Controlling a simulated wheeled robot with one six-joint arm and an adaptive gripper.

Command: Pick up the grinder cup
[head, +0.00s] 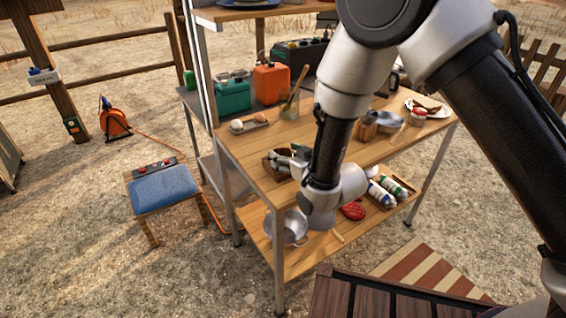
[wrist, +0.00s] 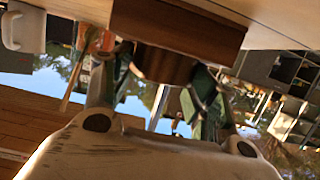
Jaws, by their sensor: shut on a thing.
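In the head view my gripper (head: 287,160) reaches over the front left part of the wooden tabletop, beside a brown, rounded wooden thing (head: 270,164) partly hidden by the fingers. In the wrist view my gripper (wrist: 163,82) has its two green-padded fingers on either side of a dark brown, rounded piece (wrist: 163,66), which looks like the grinder cup. The fingers are shut on it. A wooden block (wrist: 178,24) shows right against it in that view. Whether the cup touches the tabletop is hidden.
An egg tray (head: 250,123) and a jar of utensils (head: 289,107) stand behind on the tabletop (head: 235,150). A metal bowl (head: 388,122) and a plate (head: 428,108) are at the right. The lower shelf holds a pot (head: 286,228) and bottles (head: 382,194).

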